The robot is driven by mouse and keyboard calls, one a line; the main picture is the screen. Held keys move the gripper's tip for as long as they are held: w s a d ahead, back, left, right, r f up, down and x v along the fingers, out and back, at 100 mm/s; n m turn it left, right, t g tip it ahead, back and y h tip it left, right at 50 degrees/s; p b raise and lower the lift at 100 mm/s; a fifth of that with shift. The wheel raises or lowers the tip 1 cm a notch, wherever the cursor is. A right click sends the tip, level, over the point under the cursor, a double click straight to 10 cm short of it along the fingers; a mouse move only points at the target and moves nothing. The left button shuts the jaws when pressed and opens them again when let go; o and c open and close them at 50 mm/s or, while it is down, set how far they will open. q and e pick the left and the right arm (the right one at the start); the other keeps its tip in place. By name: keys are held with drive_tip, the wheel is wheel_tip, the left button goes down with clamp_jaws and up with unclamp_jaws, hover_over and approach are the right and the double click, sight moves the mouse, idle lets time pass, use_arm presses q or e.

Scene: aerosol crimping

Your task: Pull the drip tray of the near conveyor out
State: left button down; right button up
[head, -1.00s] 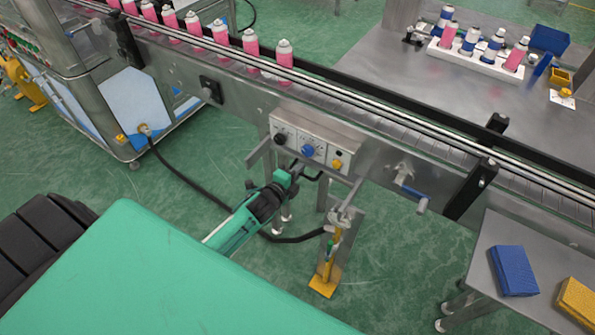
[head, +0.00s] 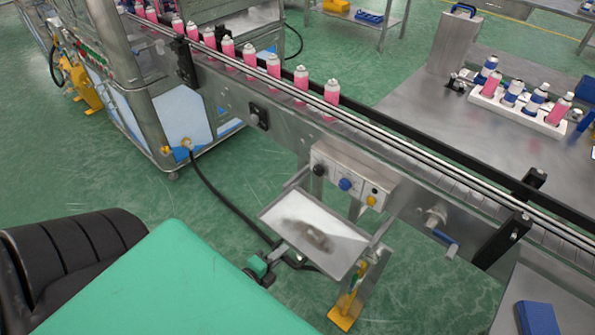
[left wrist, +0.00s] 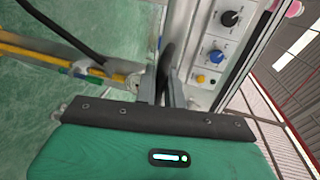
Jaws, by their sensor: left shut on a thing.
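The drip tray (head: 345,241) is a shallow, light metal tray with a dark smudge in it. In the head view it sticks out from under the near conveyor (head: 285,132), below the control box, between two side rails. My left gripper (head: 279,251) is at the tray's front edge, shut on the tray's front; its fingers are partly hidden. In the left wrist view the grey fingers (left wrist: 165,88) close around a dark part near the control panel, and the tray's pan cannot be made out. My right gripper is not in view.
The control box (head: 350,178) has black, blue and yellow knobs. A crank handle (head: 445,240) juts out to its right. A black hose (head: 222,203) runs across the green floor. A yellow-footed post (head: 346,308) stands by the tray. Pink cans (head: 301,84) line the conveyor.

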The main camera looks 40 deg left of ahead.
use_arm(q)
drive_tip(key=s, duration=0.4)
drive_tip(key=shift+s+a+f, duration=0.1)
drive_tip(key=shift+s+a, duration=0.1)
drive_tip(key=shift+a, duration=0.05)
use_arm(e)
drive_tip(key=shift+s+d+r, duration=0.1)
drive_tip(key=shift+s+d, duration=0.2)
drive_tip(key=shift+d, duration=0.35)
use_arm(q)
drive_tip(key=c, duration=1.7)
unclamp_jaws()
drive_tip(key=shift+s, duration=0.1)
drive_tip(key=shift+o, duration=0.3)
drive_tip(key=shift+s, duration=0.1)
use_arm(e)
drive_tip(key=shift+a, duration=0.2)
